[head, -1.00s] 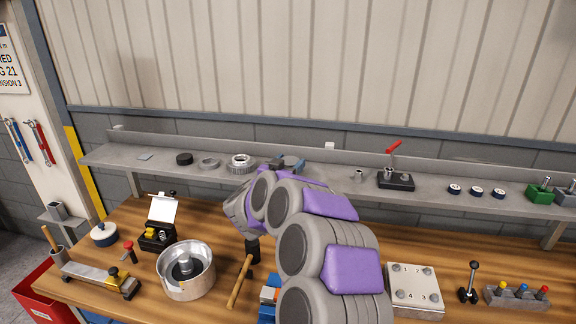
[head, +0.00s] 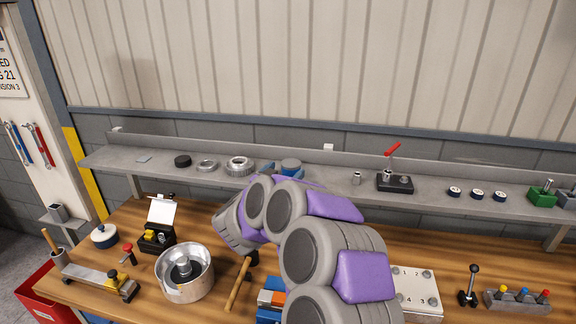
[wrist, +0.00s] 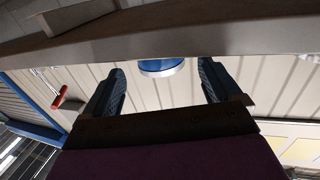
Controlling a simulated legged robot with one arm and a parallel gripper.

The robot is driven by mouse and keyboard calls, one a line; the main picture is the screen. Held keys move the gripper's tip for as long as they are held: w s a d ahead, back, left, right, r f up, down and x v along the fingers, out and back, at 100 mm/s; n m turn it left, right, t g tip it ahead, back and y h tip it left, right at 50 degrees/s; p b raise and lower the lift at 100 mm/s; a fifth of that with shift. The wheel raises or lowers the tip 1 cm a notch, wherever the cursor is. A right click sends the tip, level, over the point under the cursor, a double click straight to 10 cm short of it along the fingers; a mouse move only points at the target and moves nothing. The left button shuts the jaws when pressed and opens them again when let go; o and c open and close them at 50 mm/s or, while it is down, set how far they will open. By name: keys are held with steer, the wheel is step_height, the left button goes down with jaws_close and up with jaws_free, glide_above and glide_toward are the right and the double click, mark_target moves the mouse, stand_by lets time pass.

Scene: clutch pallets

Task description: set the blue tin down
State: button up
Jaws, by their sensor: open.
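The blue tin (head: 291,165) stands on the grey wall shelf (head: 335,178), right of a metal gear ring. In the wrist view the picture is upside down, and the tin (wrist: 161,68) shows beyond the fingertips, resting against the shelf surface. My gripper (wrist: 161,72) is open, with one finger on each side of the tin's line and clear gaps to both. The tin appears free of the fingers. In the head view my arm hides most of the gripper, with finger parts showing near the shelf's front edge.
Left of the tin, a gear ring (head: 239,166), a smaller ring (head: 206,166) and a black disc (head: 183,161) sit on the shelf. A black fixture with a red lever (head: 394,182) is to the right. The bench below holds a metal bowl (head: 185,285) and a hammer (head: 238,284).

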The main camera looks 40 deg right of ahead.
steer(key=w+p+v, duration=0.1)
steer(key=v, duration=0.7)
steer(key=w+a+r+n+t+y, duration=0.25)
steer(key=a+y, duration=0.25)
steer(key=a, duration=0.3)
steer(key=w+a+r+n+t+y, duration=0.1)
steer(key=w+a+n+t+y, duration=0.3)
steer(key=a, duration=0.3)
steer(key=s+a+f+n+g+y, duration=0.1)
steer(key=s+a+n+y, duration=0.1)
steer(key=s+a+y, duration=0.4)
steer(key=s+a+f+n+g+y, duration=0.2)
steer(key=a+n+y, duration=0.1)
steer(key=a, duration=0.6)
steer(key=s+a+f+n+g+y, duration=0.1)
steer(key=s+f+g, duration=0.2)
steer(key=s, duration=0.6)
steer(key=s+a+f+n+g, duration=0.1)
steer(key=s+f+g, duration=0.2)
steer(key=s, duration=0.5)
steer(key=s+d+f+g+h, duration=0.1)
steer(key=s+d+g, duration=0.2)
steer(key=s, duration=0.7)
steer(key=s+d+f+g+h, duration=0.1)
steer(key=s+d+g, duration=0.3)
steer(key=s, duration=0.6)
steer(key=shift+s+f+h, duration=0.15)
steer(key=shift+f+h, duration=0.15)
steer(key=shift+h, duration=0.1)
